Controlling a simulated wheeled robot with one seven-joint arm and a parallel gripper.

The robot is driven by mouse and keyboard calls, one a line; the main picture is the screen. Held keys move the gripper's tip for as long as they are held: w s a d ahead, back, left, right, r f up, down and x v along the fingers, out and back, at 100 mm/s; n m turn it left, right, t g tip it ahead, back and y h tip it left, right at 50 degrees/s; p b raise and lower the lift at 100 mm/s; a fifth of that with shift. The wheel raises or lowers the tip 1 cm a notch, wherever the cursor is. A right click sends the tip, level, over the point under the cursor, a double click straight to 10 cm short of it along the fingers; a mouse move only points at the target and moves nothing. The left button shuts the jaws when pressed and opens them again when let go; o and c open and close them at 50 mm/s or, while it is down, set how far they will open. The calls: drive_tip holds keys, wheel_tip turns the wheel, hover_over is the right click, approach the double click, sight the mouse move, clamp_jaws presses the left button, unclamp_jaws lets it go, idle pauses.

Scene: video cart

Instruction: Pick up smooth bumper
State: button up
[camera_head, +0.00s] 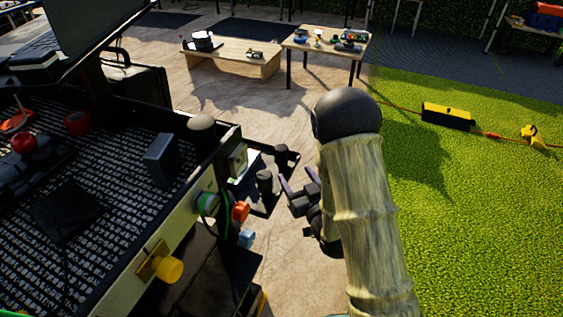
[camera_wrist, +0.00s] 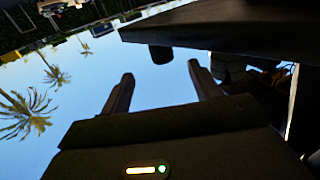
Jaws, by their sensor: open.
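Small dark cylinders stand on a black side bracket of the cart; one dark cylinder (camera_head: 265,182) looks most like the smooth bumper, but I cannot be sure. A second dark knob (camera_head: 281,154) sits just behind it. My gripper (camera_head: 297,178) is open and empty just right of the bracket. In the wrist view, which appears upside down, my gripper (camera_wrist: 159,70) shows two spread fingers with sky between them. A short dark cylinder (camera_wrist: 160,54) stands on a dark plate (camera_wrist: 220,28), between and beyond the fingertips. A larger dark rounded shape (camera_wrist: 230,68) is partly behind the right finger.
The cart (camera_head: 105,165) fills the left, with a grey box (camera_head: 161,160) on top. A green connector (camera_head: 207,203), an orange one (camera_head: 240,211) and a yellow knob (camera_head: 168,269) project from its side. Low tables (camera_head: 235,60) stand far back. Grass on the right is mostly open.

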sight(284, 158)
drive_tip(key=shift+w+a+f+b, duration=0.15)
drive_tip(key=shift+w+b, duration=0.2)
drive_tip(key=shift+b, duration=1.65)
drive_tip(key=x, duration=0.4)
drive_tip(key=shift+w+a+p, duration=0.2)
drive_tip(key=shift+w+p, duration=0.1)
drive_tip(key=shift+p, duration=0.05)
drive_tip(key=shift+w, duration=0.1)
drive_tip(key=shift+x, duration=2.55)
drive_tip(key=shift+a, duration=0.1)
drive_tip(key=c, duration=1.1)
